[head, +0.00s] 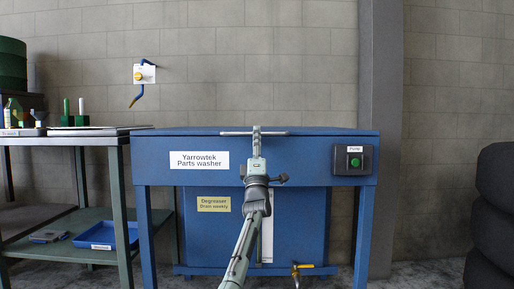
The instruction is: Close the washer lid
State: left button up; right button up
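The blue parts washer (330,210) stands in the middle of the head view. Its lid (330,131) looks flat and level along the top, and no raised panel shows against the wall. A thin grey bar handle (232,133) runs across the front edge of the lid. My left gripper (257,131) reaches up from below, with its fingers at the middle of the bar, overlapping it. The fingers show edge-on as one narrow shape, so their grip on the bar is unclear. My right gripper is out of view.
A dark box with a green button (355,162) sits at the washer's right front. A yellow-handled valve (297,270) is low in front. A bench (70,133) stands at left with a blue tray (125,238) below. Stacked black tyres (495,210) stand at right.

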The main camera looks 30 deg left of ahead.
pick_arm(q)
jog(key=v, duration=1.1)
jog(key=shift+s+d+f, duration=0.15)
jog(key=shift+s+f, duration=0.05)
jog(key=shift+f, duration=0.15)
